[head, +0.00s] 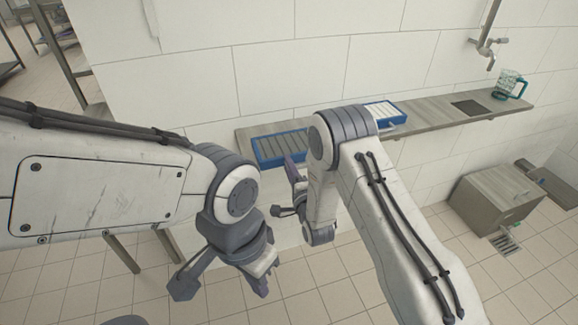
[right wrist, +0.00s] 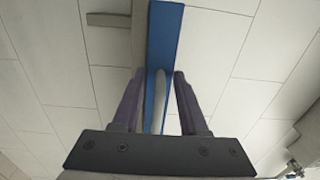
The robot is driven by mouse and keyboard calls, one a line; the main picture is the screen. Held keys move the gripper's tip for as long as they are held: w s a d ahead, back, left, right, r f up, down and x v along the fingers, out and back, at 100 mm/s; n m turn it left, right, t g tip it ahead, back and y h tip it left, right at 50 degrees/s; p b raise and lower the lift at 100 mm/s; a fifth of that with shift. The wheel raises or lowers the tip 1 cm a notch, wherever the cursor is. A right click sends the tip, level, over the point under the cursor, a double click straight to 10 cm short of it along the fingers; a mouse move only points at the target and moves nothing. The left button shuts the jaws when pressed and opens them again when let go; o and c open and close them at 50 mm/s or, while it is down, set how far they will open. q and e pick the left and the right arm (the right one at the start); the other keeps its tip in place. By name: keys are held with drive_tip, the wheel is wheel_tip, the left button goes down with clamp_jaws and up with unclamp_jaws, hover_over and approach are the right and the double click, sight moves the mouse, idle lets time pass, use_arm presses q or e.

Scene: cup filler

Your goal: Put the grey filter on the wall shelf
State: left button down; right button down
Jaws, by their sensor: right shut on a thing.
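The grey filter (head: 284,146), a blue frame with grey slats, is at the left part of the wall shelf (head: 425,112) in the head view. Its near edge seems to overlap the shelf's front edge; I cannot tell whether it rests there. My right gripper (head: 288,188) is beside its near side. In the right wrist view the gripper (right wrist: 156,100) is shut on its pale handle (right wrist: 162,88), with the blue frame (right wrist: 165,35) beyond. My left gripper (head: 222,284) is open and empty, low and away from the shelf. My right arm hides part of the shelf and filter.
A second blue-framed filter with paler slats (head: 384,112) lies farther right on the shelf. A jug with a teal handle (head: 511,85) stands at the shelf's right end, near a wall tap (head: 487,45). A grey cabinet (head: 497,196) is on the floor at right.

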drive_tip(key=shift+c, duration=2.2)
unclamp_jaws()
drive_tip(key=shift+f, duration=0.1)
